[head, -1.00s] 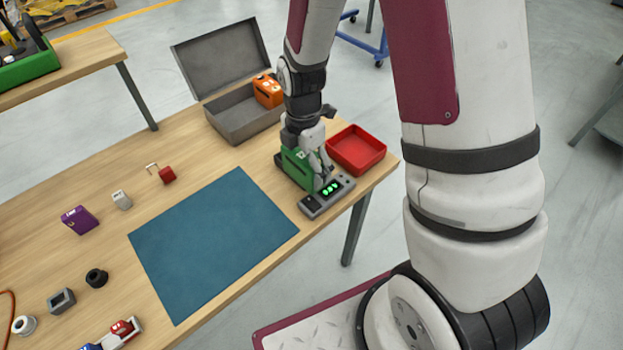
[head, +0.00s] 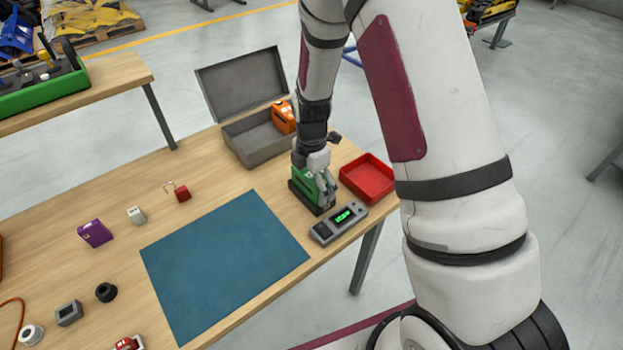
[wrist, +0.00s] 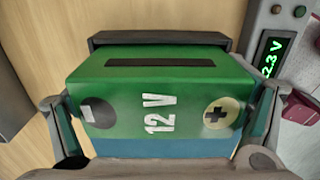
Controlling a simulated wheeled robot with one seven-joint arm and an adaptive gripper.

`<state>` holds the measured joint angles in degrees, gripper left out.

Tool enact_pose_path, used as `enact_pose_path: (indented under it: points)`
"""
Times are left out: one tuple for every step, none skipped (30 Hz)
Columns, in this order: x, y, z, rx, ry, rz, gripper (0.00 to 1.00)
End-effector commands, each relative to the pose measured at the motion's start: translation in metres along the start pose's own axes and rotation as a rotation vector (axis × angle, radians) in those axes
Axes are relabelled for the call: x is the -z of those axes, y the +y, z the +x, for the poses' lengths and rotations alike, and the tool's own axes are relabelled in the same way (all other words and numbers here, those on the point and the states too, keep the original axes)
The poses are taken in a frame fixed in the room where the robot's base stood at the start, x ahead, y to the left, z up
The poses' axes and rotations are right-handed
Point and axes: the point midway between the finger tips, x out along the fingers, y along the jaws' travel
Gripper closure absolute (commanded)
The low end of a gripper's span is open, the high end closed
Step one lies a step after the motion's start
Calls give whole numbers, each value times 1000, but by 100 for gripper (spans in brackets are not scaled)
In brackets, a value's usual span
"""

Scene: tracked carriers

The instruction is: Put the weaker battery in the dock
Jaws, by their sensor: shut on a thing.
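My gripper (head: 322,181) is shut on a green battery (head: 309,186) near the right end of the table. In the wrist view the battery (wrist: 145,75) shows "12 V", a minus mark and a plus mark, with a finger on each side. A black dock-like base (head: 297,195) is under or right around the battery; its edge (wrist: 160,38) shows beyond the battery in the wrist view. I cannot tell whether the battery is fully seated. A grey meter (head: 324,233) with a lit green display is beside it; the wrist view shows part of a reading, "2.3 V". An orange battery-like block (head: 284,117) is in the grey case.
The open grey case (head: 258,146) stands behind the battery. A red tray (head: 366,190) is to its right. A clear blue mat (head: 222,262) lies to the left. A purple block (head: 95,233), a white block (head: 136,215) and a red padlock (head: 183,192) are farther left.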

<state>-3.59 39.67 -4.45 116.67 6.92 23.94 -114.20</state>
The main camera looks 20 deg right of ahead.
Motion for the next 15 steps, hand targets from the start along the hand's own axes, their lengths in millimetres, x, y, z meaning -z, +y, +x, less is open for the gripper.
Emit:
enact_pose_path:
  points:
    - [0, 1, -2, -4, -1, 0, 70]
    - [0, 1, -2, -4, -1, 0, 70]
    - [0, 1, -2, -4, -1, 0, 70]
    - [0, 1, -1, -4, -1, 0, 70]
    - [0, 1, -1, -4, -1, 0, 70]
    - [0, 1, 0, -4, -1, 0, 70]
    - [0, 1, 1, -4, -1, 0, 70]
    - [0, 2, 2, -4, -1, 1, 70]
    - [0, 0, 3, -1, 0, 1, 6]
    - [0, 0, 3, -1, 0, 1, 0]
    - [0, 0, 2, -1, 0, 1, 0]
    - [0, 0, 2, -1, 0, 0, 0]
    - [0, 0, 2, -1, 0, 1, 0]
    - [0, 0, 2, -1, 0, 0, 0]
    - [0, 0, 2, -1, 0, 0, 0]
